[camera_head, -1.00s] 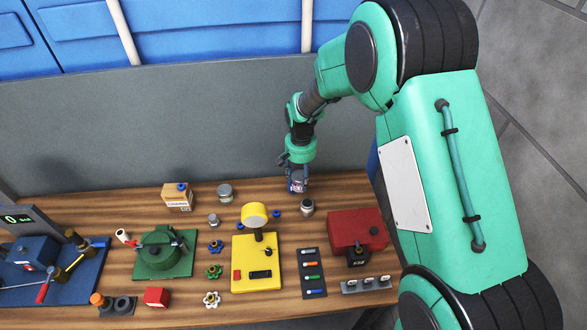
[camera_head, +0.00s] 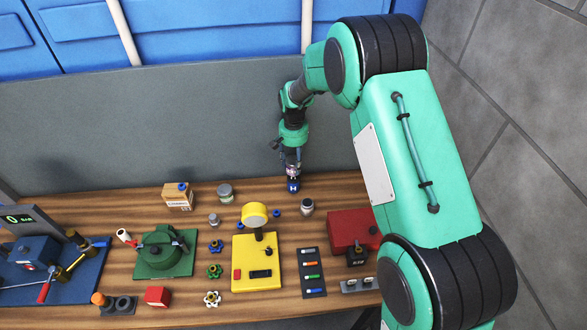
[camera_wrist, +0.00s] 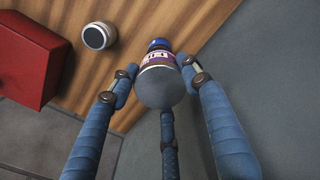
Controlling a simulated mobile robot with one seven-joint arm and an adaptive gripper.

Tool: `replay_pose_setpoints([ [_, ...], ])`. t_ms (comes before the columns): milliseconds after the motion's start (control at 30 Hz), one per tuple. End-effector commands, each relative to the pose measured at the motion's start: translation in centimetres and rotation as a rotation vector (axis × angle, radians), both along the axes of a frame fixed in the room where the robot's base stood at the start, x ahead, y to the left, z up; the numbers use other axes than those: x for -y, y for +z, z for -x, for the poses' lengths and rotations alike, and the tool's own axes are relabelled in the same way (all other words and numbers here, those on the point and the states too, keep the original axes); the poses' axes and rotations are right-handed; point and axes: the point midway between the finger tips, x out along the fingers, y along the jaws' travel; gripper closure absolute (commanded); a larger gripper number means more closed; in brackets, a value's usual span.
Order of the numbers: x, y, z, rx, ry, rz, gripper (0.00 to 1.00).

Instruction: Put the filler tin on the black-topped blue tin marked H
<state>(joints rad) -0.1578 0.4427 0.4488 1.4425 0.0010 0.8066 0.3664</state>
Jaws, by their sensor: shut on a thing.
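My gripper (camera_head: 291,164) is shut on the filler tin (camera_head: 292,171). In the wrist view the fingers (camera_wrist: 160,85) close around the tin (camera_wrist: 160,86), which has a grey rounded near end and a purple and white label. The blue tin marked H (camera_head: 293,186) stands upright on the bench near the back wall, directly below the held tin in the head view. A bit of blue (camera_wrist: 158,44) shows past the held tin's far end. The blue tin's black top is hidden. I cannot tell whether the two tins touch.
A grey-topped pale tin (camera_head: 307,206) stands just right and in front; it also shows in the wrist view (camera_wrist: 97,36). A red box (camera_head: 352,229) is farther right. A yellow device (camera_head: 257,262) stands in front. The grey wall (camera_head: 180,135) rises close behind.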

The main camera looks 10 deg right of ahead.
Motion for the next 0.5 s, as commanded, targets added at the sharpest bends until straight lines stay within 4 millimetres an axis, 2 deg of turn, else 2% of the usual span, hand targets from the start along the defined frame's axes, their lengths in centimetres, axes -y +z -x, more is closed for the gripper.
replay_pose_setpoints([
  [167,0.0,-0.5,0.0,-0.001,0.0,0.0,0.89],
  [400,0.0,-3.0,0.1,-0.002,0.0,0.001,0.89],
  [500,0.0,-3.4,0.0,0.0,0.0,0.0,0.89],
])
